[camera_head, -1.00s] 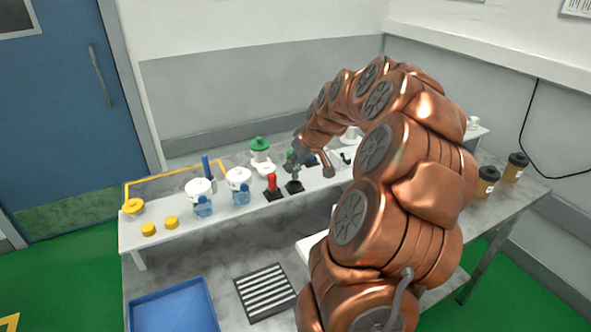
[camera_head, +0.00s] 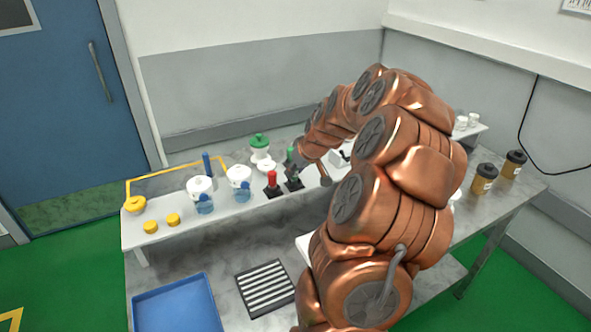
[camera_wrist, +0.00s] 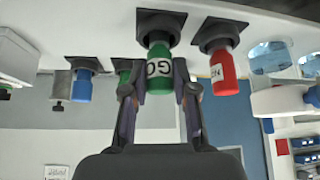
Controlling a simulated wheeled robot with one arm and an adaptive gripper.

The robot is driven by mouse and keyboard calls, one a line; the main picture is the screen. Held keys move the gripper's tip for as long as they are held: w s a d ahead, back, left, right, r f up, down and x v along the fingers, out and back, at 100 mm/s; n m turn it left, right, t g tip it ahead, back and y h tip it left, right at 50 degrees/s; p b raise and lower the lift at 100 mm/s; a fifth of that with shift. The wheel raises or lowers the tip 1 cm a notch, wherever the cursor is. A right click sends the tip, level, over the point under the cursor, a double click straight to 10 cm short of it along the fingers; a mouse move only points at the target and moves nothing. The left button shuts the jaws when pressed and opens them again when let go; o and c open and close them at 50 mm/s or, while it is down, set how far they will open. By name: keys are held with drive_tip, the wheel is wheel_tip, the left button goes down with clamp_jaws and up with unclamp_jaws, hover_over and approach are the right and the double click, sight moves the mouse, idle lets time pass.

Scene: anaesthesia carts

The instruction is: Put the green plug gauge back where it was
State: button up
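The green plug gauge (camera_wrist: 159,69), marked GO, is between the fingertips of my gripper (camera_wrist: 160,88) in the wrist view, which looks upside down. The fingers lie close against both its sides. Its far end meets a square black base (camera_wrist: 160,23); whether it is fully seated cannot be told. In the head view the green gauge (camera_head: 290,154) shows beside my gripper (camera_head: 297,166), above its black base (camera_head: 294,186) on the white shelf. A red gauge (camera_wrist: 223,72) stands in its own black base (camera_wrist: 219,34) beside it, also seen in the head view (camera_head: 272,179).
A blue tray (camera_head: 177,306) and a striped rack (camera_head: 266,288) lie below. A blue-handled item (camera_wrist: 83,86) shows in the wrist view.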

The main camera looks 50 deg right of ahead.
drive_tip(key=o, duration=0.4)
drive_tip(key=shift+c, duration=0.2)
drive_tip(key=shift+r, duration=0.1)
drive_tip(key=shift+r, duration=0.1)
drive_tip(key=b+v, duration=0.3)
drive_tip(key=v, duration=0.9)
drive_tip(key=s+a+f+n+g+y, duration=0.1)
drive_tip(key=s+a+f+g, duration=0.1)
drive_tip(key=a, duration=1.2)
drive_tip(key=s+a+f+n+g+y, duration=0.1)
drive_tip(key=s+a+f+g, duration=0.15)
drive_tip(key=a, duration=1.05)
drive_tip(key=s+a+f+g, duration=0.2)
drive_tip(key=s+a, duration=0.2)
drive_tip(key=s, duration=0.5)
drive_tip(key=s+a+f+g+h, duration=0.1)
drive_tip(key=s+a, duration=0.4)
drive_tip(key=s, duration=0.5)
wheel_tip(320, 180, down, 2)
drive_tip(key=shift+f+g, duration=0.2)
drive_tip(key=shift+g, duration=0.25)
